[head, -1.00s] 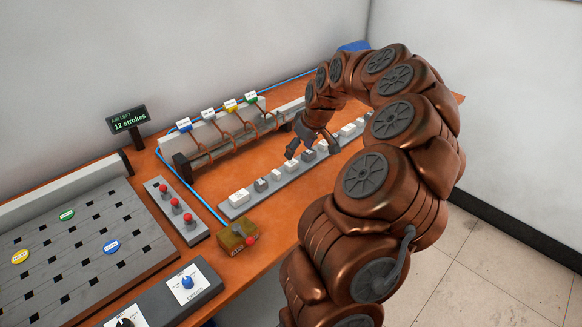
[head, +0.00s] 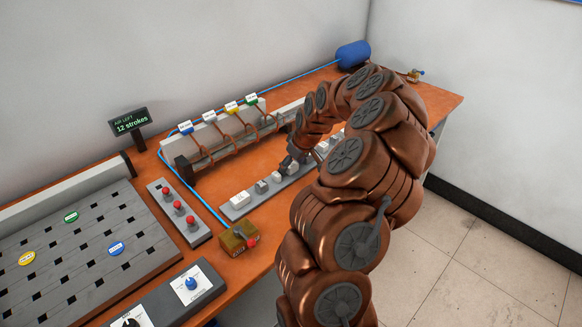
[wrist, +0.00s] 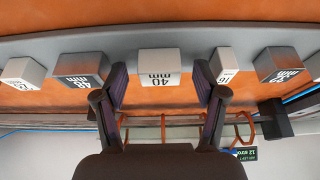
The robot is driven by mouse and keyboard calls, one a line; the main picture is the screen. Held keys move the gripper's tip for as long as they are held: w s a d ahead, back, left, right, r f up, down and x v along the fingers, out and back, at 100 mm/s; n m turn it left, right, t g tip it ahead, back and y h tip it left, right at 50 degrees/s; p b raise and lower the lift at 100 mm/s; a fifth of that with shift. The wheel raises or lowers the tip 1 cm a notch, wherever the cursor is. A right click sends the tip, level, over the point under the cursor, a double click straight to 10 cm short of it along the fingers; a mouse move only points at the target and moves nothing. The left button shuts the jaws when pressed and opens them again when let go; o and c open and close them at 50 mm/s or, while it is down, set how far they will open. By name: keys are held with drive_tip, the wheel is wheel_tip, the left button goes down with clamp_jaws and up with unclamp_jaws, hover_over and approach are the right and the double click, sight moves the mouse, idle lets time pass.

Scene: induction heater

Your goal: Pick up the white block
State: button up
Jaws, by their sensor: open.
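Several labelled blocks stand in a row on a grey rail (head: 233,210). In the wrist view a white block marked 40 mm (wrist: 160,62) is in the middle, framed by the two fingertips of my gripper (wrist: 161,84). My gripper is open and I see no clear contact with the block. A narrow white block marked 16 (wrist: 223,62) is just right of the right fingertip. A grey block marked 48 (wrist: 82,70) is to the left. In the head view my gripper (head: 289,165) is low at the rail, and my arm hides part of the row.
Farther grey block (wrist: 278,64) and white block (wrist: 22,72) flank the row in the wrist view. Behind the rail is a rack with copper coils (head: 240,122). A brass box with a red knob (head: 238,237) and a red-button panel (head: 178,212) stand near the rail's near end.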

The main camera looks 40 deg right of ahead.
drive_tip(key=c, duration=1.3)
drive_tip(key=shift+o, duration=0.2)
drive_tip(key=shift+r, duration=0.15)
